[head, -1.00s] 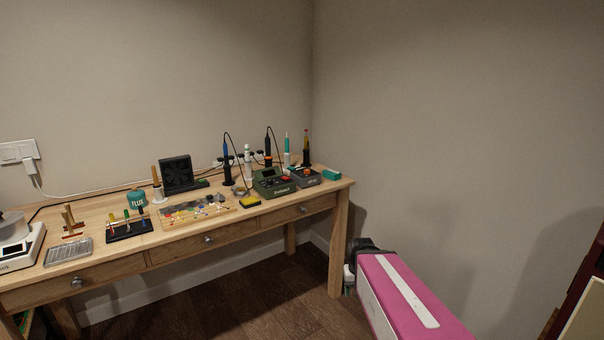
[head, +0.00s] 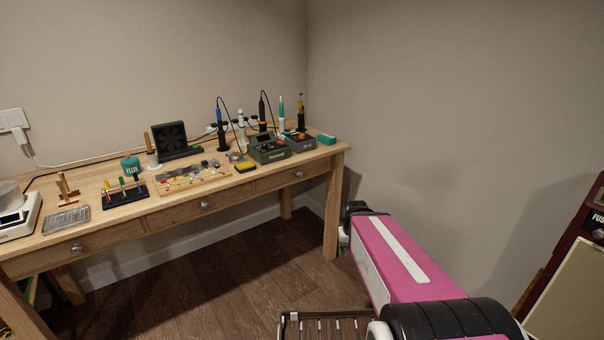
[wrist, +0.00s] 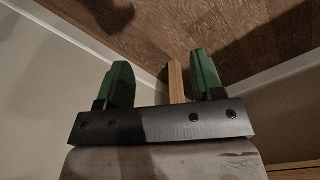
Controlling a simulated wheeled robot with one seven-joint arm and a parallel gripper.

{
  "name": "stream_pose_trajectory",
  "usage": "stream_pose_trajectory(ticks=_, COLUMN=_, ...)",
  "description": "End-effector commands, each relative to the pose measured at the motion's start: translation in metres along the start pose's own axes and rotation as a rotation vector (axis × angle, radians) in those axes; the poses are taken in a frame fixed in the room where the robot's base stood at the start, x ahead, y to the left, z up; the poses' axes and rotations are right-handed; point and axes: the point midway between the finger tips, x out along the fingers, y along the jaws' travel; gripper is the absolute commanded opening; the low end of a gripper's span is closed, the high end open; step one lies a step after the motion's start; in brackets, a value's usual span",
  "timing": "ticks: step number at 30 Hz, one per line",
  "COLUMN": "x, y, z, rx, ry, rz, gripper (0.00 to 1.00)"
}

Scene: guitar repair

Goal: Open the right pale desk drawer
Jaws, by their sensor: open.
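The right pale desk drawer (head: 275,182) is the rightmost of the three in the wooden desk (head: 140,186). Its front looks flush and closed, with a small round silver knob (head: 298,174). My gripper (wrist: 161,65) is open and empty in the wrist view, its two green fingers spread and pointing down toward the floor. A pale wooden strip, seemingly the desk's leg (wrist: 176,82), shows between the fingers, farther off. In the head view my pink arm ends to the right of the desk's front right leg (head: 333,215), lower than the drawer. My fingers are mostly hidden there.
The middle drawer knob (head: 205,205) and left drawer knob (head: 76,248) also stick out. A soldering station (head: 268,149) and other tools crowd the desktop. Walls close off the back and right. Brown floor (head: 200,290) before the desk is clear. A dark red framed object (head: 570,270) stands far right.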

Motion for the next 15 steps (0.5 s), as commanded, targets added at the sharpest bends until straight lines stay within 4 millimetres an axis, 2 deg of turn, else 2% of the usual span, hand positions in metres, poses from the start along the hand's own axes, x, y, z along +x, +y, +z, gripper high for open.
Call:
stream_pose_trajectory(ticks=5, x=0.004, y=0.012, z=-0.041, rx=0.022, ry=0.161, rz=0.077, gripper=0.61)
stream_pose_trajectory(ticks=11, x=-0.006, y=0.025, z=-0.116, rx=0.027, ry=0.487, rz=0.178, gripper=0.61)
stream_pose_trajectory(ticks=15, x=-0.024, y=0.024, z=-0.169, rx=-0.011, ry=0.743, rz=0.206, gripper=0.61)
